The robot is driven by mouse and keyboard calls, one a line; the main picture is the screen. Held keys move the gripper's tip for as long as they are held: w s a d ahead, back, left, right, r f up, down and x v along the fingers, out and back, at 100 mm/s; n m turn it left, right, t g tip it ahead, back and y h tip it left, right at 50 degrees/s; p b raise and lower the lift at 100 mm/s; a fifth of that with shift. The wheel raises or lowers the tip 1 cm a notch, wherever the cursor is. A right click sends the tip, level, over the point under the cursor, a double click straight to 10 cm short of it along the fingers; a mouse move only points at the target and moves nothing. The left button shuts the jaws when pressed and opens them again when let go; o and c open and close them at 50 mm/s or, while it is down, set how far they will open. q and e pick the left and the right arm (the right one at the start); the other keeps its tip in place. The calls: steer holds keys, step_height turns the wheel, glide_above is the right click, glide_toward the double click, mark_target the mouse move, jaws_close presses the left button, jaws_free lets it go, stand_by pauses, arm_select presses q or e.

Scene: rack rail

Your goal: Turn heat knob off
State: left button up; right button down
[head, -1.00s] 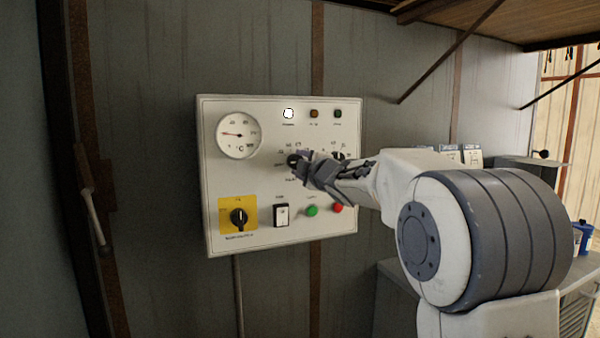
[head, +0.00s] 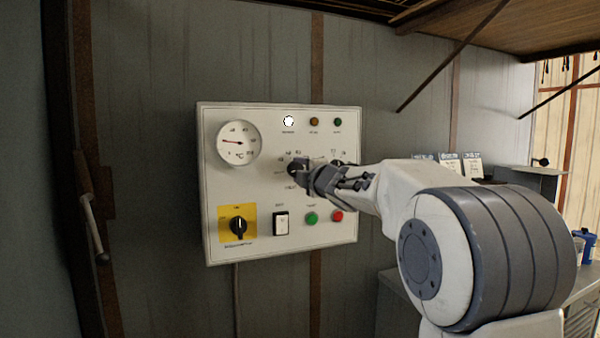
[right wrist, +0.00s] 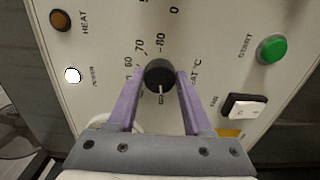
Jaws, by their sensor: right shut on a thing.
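The white control panel (head: 262,218) hangs on the grey wall in the head view. The black heat knob (right wrist: 160,73) shows in the right wrist view, with its white mark toward my gripper and a scale of numbers around it. Part of the lettering beside it is hidden. My right gripper (right wrist: 160,82) is shut on the knob, one purple finger on each side. In the head view my right gripper (head: 304,172) covers most of the knob. My left gripper is not in view.
The panel carries a round gauge (head: 239,143), a lit white lamp (head: 288,121), an amber lamp (head: 314,122), a yellow-backed rotary switch (head: 238,226), a rocker switch (head: 281,223), a green button (head: 311,218) and a red button (head: 337,216). A bench stands at the right.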

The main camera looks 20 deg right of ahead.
steer(key=shift+c, duration=1.6)
jaws_free()
steer(key=s, duration=1)
steer(key=shift+s+d+b, duration=0.15)
steer(key=shift+s+b, duration=0.1)
steer(key=shift+b, duration=0.15)
steer(key=shift+f, duration=0.1)
